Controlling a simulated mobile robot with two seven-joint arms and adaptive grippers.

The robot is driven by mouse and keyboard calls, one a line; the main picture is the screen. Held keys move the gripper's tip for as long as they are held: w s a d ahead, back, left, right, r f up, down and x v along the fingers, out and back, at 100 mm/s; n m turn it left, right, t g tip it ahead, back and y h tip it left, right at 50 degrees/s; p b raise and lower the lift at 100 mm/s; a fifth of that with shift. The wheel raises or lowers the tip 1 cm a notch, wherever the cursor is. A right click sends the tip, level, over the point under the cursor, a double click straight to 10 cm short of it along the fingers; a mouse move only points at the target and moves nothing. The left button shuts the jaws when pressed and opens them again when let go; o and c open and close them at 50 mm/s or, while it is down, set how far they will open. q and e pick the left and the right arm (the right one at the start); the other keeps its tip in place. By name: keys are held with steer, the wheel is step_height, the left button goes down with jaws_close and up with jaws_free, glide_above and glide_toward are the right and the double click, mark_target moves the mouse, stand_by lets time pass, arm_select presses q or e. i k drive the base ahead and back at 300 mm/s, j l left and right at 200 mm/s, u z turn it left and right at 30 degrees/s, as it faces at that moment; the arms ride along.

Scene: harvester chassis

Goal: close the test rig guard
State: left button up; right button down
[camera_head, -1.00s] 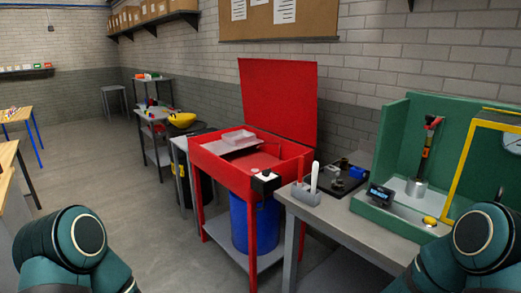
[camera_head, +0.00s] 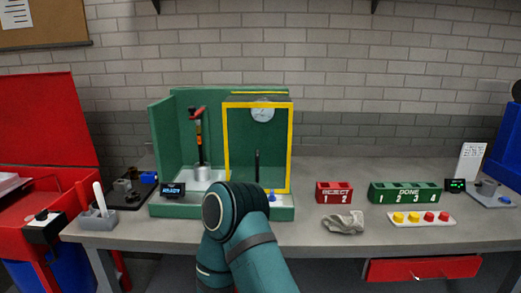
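The test rig is an open green box (camera_head: 184,142) on the grey workbench. Its guard is a yellow-framed clear panel (camera_head: 226,145) standing over the right half of the rig's front; the left half is uncovered. A dark upright bar (camera_head: 257,166), seemingly a handle, shows at the guard's middle. Behind the uncovered part, a red-and-black tool (camera_head: 199,138) stands upright in a metal holder (camera_head: 202,173). A round gauge (camera_head: 262,113) shows through the guard. My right arm rises in front of the rig, hiding part of its lower front. Neither gripper shows.
A small display (camera_head: 172,190) sits at the rig's front left. On the bench to the right are a red REJECT rack (camera_head: 334,186), a green DONE rack (camera_head: 404,185), a crumpled cloth (camera_head: 343,223) and a button strip (camera_head: 421,218).

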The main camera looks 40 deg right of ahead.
mark_target(258, 96)
steer(key=z, duration=1.4)
steer(key=l, duration=0.1)
